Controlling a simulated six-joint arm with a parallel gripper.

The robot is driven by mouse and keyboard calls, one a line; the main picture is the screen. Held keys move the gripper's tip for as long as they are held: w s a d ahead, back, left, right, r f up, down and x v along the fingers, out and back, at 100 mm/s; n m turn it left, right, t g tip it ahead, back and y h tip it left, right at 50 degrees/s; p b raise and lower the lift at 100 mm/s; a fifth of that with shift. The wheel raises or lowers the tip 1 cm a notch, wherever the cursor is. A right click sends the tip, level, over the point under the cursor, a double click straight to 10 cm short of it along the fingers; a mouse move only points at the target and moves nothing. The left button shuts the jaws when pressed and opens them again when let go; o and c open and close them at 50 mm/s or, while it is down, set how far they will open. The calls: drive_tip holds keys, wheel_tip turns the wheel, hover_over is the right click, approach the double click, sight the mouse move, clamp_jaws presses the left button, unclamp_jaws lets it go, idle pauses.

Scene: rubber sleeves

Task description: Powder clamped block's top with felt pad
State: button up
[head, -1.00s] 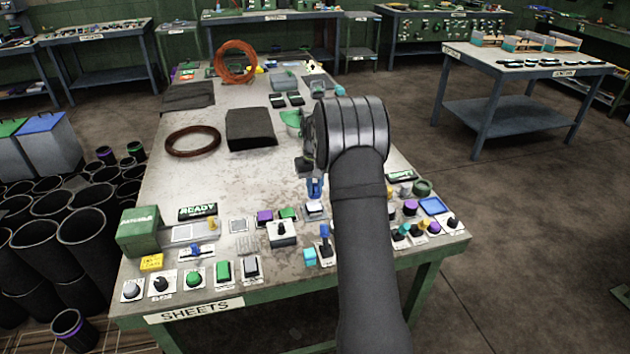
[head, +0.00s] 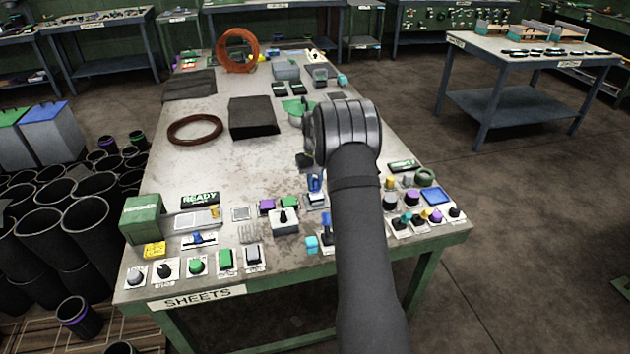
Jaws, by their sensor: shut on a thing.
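My gripper is hidden behind my own dark wrist and forearm, which cover the middle right of the table. I cannot see its fingers or anything held in them. A blue upright part (head: 316,182) on a pale base stands just left of my forearm. I cannot tell whether either belongs to the clamped block. A small dark piece (head: 304,160) shows below my wrist, not clear in detail. I cannot make out the felt pad.
The table (head: 185,165) has clear room at its left middle. Buttons and switches crowd the front. A green box (head: 141,219) stands at the front left corner.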

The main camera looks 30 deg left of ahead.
drive_tip(key=shift+s+d, duration=0.9)
drive_tip(key=shift+s+d+r, duration=0.1)
drive_tip(key=shift+r, duration=0.05)
wheel_tip(320, 180, up, 8)
